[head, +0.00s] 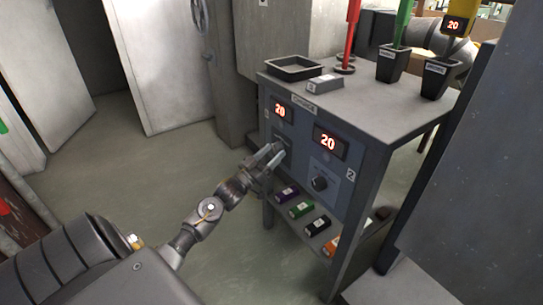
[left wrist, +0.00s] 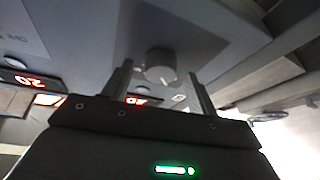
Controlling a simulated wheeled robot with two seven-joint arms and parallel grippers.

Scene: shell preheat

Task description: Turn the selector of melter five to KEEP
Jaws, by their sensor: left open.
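My left gripper (head: 275,154) is at the left half of the blue-grey panel (head: 304,133) on the front of the grey stand. It is open, and a round grey selector knob (left wrist: 160,66) sits between its fingers in the left wrist view. I cannot tell if the fingers touch the knob. The gripper hides this knob in the head view. Red displays above the left (head: 280,110) and right (head: 328,142) knobs read 20. I cannot read a melter five label or KEEP.
Several coloured boxes (head: 302,209) lie on the shelf below. A grey upright surface (head: 480,170) closes off the right. The left floor is clear.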

